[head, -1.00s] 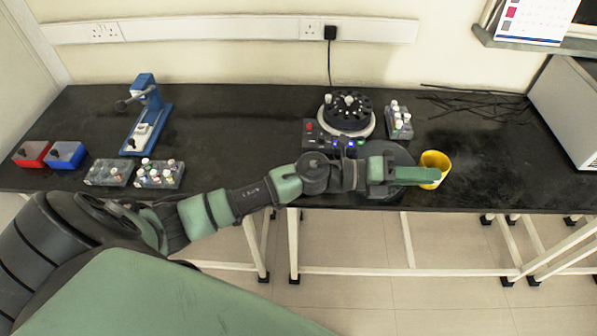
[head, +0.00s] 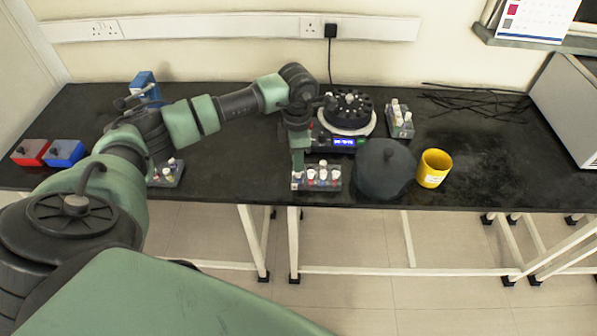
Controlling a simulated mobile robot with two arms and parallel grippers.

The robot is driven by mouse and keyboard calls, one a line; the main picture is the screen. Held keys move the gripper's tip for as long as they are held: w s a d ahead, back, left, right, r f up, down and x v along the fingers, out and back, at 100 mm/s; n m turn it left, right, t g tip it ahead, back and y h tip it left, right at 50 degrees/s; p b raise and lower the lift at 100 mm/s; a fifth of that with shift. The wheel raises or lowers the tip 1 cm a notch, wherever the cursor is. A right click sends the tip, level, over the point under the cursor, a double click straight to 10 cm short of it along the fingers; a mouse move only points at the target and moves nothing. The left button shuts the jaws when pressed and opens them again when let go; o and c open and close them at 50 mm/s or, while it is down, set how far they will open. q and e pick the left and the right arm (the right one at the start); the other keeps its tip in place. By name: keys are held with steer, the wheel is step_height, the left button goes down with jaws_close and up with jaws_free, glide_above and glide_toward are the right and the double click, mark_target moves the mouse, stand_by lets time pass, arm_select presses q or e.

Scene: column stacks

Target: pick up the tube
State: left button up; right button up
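Several capped tubes are in view, and I cannot tell which one is the task's tube. A tube rack (head: 330,186) near the bench's front edge holds several tubes with white, red and blue caps. My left gripper (head: 298,168) points down at the left end of this rack. Its green finger overlaps the rack in the picture and hides part of it; whether it touches a tube is unclear. The finger gap does not show. Another rack (head: 400,125) with tubes stands at the back right. A partly hidden rack (head: 166,178) stands at the left. My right gripper is not in view.
A black-rotor centrifuge (head: 346,118) stands behind the gripper. A dark round lid (head: 385,170) and a yellow cup (head: 433,168) stand right of the front rack. Red (head: 31,153) and blue (head: 64,153) boxes are at the left. The bench's right middle is clear.

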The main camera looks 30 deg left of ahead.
mark_target(298, 178)
arm_select(q)
steer(key=f+b, duration=0.1)
steer(key=f, duration=0.1)
steer(key=f+b, duration=0.1)
steer(key=f, duration=0.1)
steer(key=shift+d+f, duration=0.2)
steer(key=shift+f, duration=0.1)
steer(key=shift+r, duration=0.1)
jaws_close()
steer(key=shift+r, duration=0.1)
